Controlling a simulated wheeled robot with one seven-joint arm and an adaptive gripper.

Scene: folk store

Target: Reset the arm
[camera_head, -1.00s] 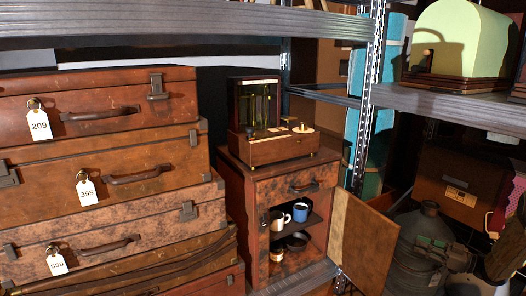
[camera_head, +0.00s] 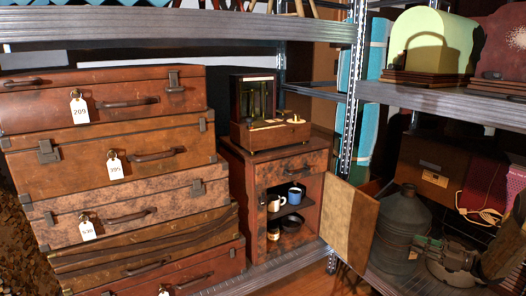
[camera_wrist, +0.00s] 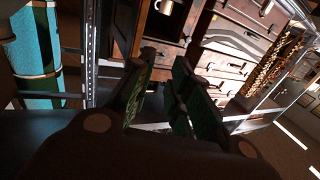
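Inside are a white mug (camera_head: 276,203) and a blue mug (camera_head: 295,195) on the upper level, with dark round items below. In the wrist view, a light mug (camera_wrist: 164,7) shows at the top edge, beyond my fingers.
Stacked brown suitcases (camera_head: 110,160) with tags fill the left. A wooden instrument (camera_head: 268,133) sits on the cabinet. A metal upright (camera_head: 356,95) stands to its right. A grey metal can (camera_head: 405,222) stands at the right, below a shelf with a green domed case (camera_head: 435,40).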

